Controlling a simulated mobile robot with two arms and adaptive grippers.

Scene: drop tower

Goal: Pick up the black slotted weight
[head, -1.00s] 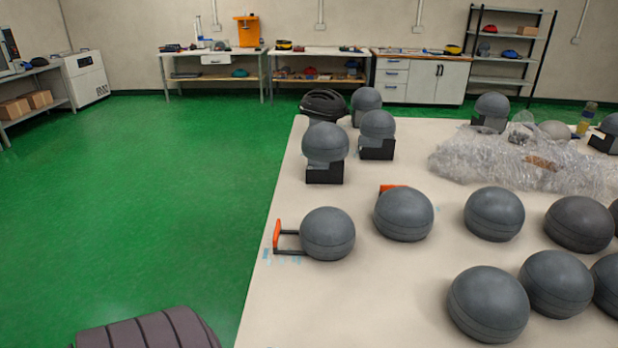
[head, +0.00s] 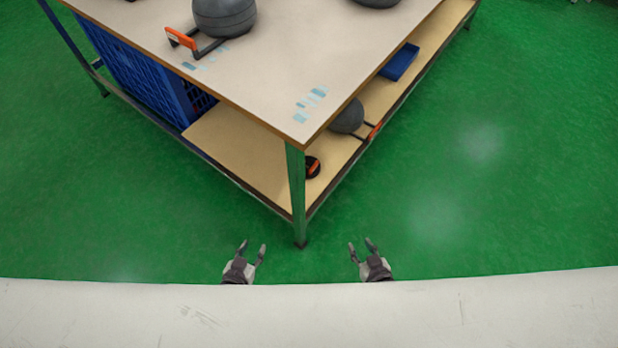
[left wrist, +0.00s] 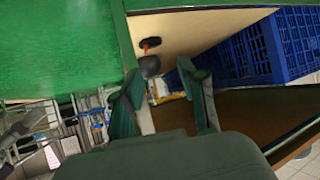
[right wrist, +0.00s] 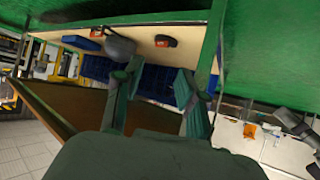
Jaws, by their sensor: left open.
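A small black round object with an orange part (head: 312,167), which looks like the slotted weight, lies on the table's lower wooden shelf, just behind the near corner leg. The leg and tabletop edge partly cover it, so its slot cannot be made out. It also shows small in the right wrist view (right wrist: 165,41), apart from the fingers. My left gripper (head: 252,245) is open and empty, low in front of the table corner, left of the leg. My right gripper (head: 361,243) is open and empty, right of the leg. Both are well short of the shelf.
The green table leg (head: 296,195) stands between my grippers. A dark ball with an orange handle (head: 348,117) and a blue tray (head: 400,62) are further along the shelf. A blue crate (head: 150,75) is at the left. The green floor to the right is clear.

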